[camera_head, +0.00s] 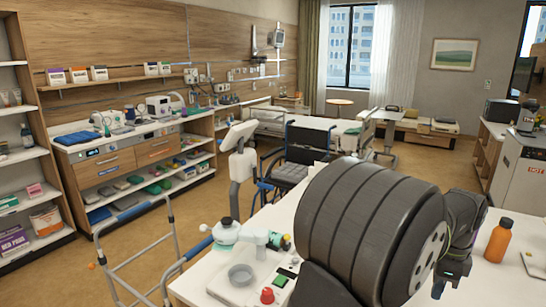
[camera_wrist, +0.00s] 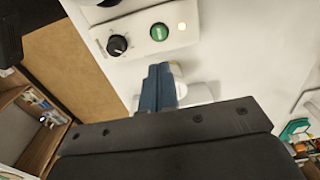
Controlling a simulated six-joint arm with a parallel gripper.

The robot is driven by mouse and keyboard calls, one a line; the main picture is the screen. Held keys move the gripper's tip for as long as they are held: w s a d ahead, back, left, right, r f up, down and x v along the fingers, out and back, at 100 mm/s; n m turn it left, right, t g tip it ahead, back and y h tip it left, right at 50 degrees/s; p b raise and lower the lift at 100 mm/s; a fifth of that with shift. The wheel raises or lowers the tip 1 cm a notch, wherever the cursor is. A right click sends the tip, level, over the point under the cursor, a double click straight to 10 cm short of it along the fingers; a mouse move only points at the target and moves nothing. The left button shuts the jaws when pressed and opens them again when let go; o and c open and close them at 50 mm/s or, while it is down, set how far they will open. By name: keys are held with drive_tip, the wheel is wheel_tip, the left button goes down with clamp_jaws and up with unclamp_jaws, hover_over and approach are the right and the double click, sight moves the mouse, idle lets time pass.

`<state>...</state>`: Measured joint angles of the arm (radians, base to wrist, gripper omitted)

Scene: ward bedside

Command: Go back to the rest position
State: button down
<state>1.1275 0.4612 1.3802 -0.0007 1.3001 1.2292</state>
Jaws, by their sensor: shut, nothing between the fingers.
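In the wrist view, my gripper (camera_wrist: 158,72) is shut and empty. Its two blue-grey fingers lie together, pointing toward a white panel with a black knob (camera_wrist: 117,45) and a green button (camera_wrist: 159,32). I cannot tell whether the fingers touch anything. A pale object behind the fingers is partly hidden. In the head view, my large dark arm link fills the lower middle and right, over the white table (camera_head: 318,178), and hides part of it. I cannot make out the fingertips there. No mark of a rest position shows.
A white device with a red knob (camera_head: 267,296) stands on the table left of my arm. An orange bottle (camera_head: 498,241) stands at the right. A walking frame (camera_head: 133,246) and a wheelchair (camera_head: 290,172) are beyond the table. Open floor lies to the left.

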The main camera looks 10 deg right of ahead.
wheel_tip(320, 180, up, 5)
drive_tip(key=shift+w+a+f+n+g+h, duration=0.15)
drive_tip(key=shift+w+a+f+n, duration=0.1)
drive_tip(key=shift+a+n, duration=0.6)
drive_tip(key=shift+w+a+f+n+g+h, duration=0.1)
drive_tip(key=shift+w+a+f+n+g, duration=0.15)
drive_tip(key=shift+a+n, duration=0.65)
drive_tip(key=shift+w+a+f+n+g+h, duration=0.15)
drive_tip(key=shift+a+f+n, duration=0.15)
drive_tip(key=shift+a+n, duration=0.55)
drive_tip(key=shift+a, duration=0.15)
